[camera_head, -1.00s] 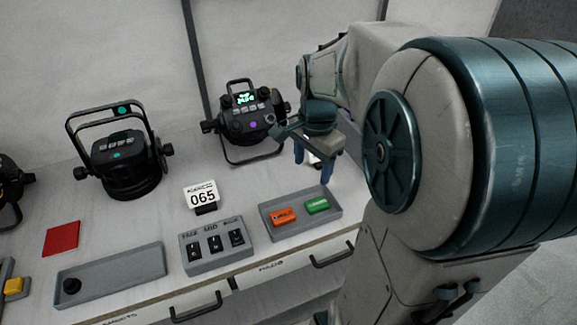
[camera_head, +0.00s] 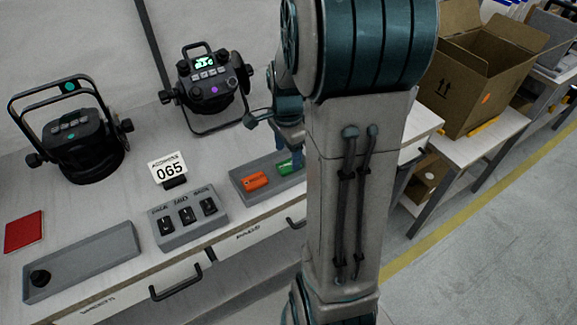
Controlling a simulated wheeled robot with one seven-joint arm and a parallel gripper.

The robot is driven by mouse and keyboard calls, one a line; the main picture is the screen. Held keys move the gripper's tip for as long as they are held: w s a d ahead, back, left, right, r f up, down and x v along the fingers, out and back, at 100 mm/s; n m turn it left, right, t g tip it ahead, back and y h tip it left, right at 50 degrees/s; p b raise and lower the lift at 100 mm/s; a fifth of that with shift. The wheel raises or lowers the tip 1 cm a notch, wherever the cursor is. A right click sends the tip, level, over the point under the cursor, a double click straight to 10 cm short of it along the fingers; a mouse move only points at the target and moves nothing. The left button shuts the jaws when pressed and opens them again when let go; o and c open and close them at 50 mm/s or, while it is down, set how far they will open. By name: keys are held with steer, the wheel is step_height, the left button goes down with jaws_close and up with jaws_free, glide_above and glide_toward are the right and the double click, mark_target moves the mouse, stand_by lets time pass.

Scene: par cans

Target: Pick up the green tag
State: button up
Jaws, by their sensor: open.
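The green tag (camera_head: 287,168) lies in the right part of a shallow grey tray (camera_head: 246,200) on the bench. My arm hides the tray's right end and perhaps part of the tag. An orange tag (camera_head: 255,181) lies to its left in the same tray. My gripper (camera_head: 291,155) points down just above the green tag, its blue fingers partly hidden by my arm. It is open and holds nothing that I can see. Whether the fingers touch the tag cannot be told.
Two par cans, one lit (camera_head: 208,85) and one dark (camera_head: 80,145), stand behind. A long tray (camera_head: 90,262) and red square (camera_head: 24,231) lie left. A cardboard box (camera_head: 478,75) is right.

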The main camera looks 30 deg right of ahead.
mark_target(289, 164)
steer(key=f, duration=0.4)
steer(key=shift+w+d, duration=0.2)
steer(key=shift+d, duration=0.05)
steer(key=c, duration=1.1)
steer(key=shift+o, duration=0.2)
